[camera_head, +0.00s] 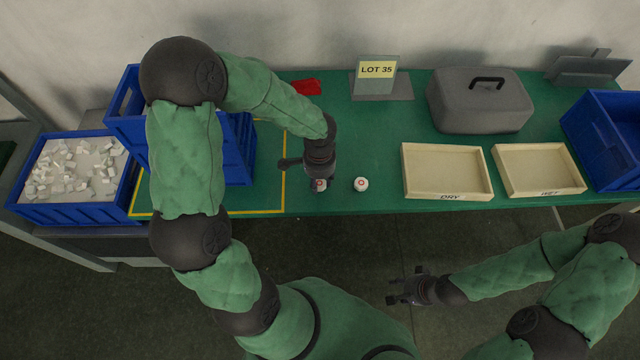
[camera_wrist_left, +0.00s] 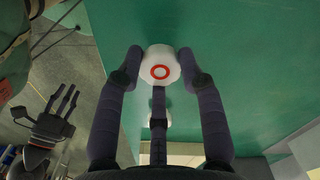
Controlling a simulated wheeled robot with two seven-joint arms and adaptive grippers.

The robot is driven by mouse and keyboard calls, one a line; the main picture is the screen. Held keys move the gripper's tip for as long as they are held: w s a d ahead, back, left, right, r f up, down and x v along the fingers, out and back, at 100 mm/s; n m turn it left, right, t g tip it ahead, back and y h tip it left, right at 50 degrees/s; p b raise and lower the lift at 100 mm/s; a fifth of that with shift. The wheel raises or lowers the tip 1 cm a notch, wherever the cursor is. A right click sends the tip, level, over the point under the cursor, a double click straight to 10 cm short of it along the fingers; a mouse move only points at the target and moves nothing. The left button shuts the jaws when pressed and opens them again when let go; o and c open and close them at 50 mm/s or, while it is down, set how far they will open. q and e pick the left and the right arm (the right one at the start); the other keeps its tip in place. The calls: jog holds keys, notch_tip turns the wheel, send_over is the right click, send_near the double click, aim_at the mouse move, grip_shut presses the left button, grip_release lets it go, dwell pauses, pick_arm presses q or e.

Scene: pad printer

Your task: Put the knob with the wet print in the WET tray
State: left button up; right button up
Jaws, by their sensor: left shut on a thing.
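My left gripper (camera_head: 318,182) is over the table near its front edge, shut on a white knob (camera_head: 320,185) with a red ring print. In the left wrist view the fingers close around this knob (camera_wrist_left: 160,68) and its ring faces the camera. A second white knob (camera_head: 360,184) with a red mark stands just to the right; in the left wrist view it is partly hidden behind a finger (camera_wrist_left: 168,119). I cannot tell which print is wet. The WET tray (camera_head: 554,192) is empty, at the right. My right gripper (camera_head: 403,288) is open and empty in front of the table.
The empty DRY tray (camera_head: 447,196) stands between the knobs and the WET tray. A grey case (camera_head: 478,105) and a LOT 35 sign (camera_head: 377,71) stand behind. A blue bin of white parts (camera_head: 70,211) is at left. Green table is clear around the second knob.

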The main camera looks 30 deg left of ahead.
aim_at(320, 183)
pick_arm(q)
jog(key=shift+r+p, duration=3.4)
jog(key=shift+r, duration=0.95)
jog(key=shift+d, duration=0.1)
